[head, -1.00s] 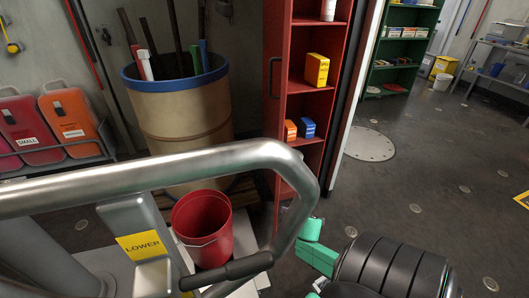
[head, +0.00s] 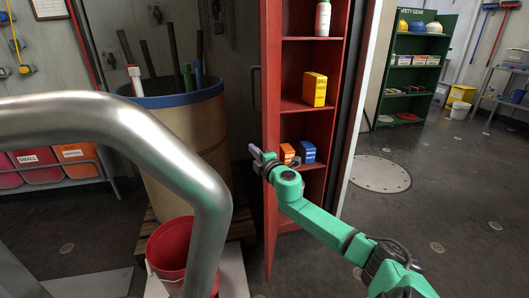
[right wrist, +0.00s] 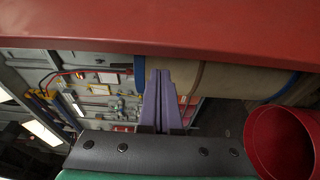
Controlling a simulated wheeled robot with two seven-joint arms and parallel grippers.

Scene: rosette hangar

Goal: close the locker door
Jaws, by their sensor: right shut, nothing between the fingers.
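The red locker (head: 312,45) stands open in the head view, its shelves showing. Its red door (head: 270,200) is swung out towards me on the left side and shows nearly edge-on. A dark handle (head: 254,88) is on the door's left, outer face. My right gripper (head: 255,153) reaches across the door's edge at lower-shelf height, with its tips just left of the door. In the right wrist view its purple fingers (right wrist: 161,78) are shut and empty, below a broad red surface (right wrist: 160,35), probably the door. I cannot tell whether they touch. My left gripper is out of view.
A metal rail (head: 200,190) crosses the near left. A red bucket (head: 170,255) sits below it, and a large tan drum (head: 195,135) stands left of the door. Boxes (head: 315,90) and a bottle stand on the locker shelves. The floor to the right is open.

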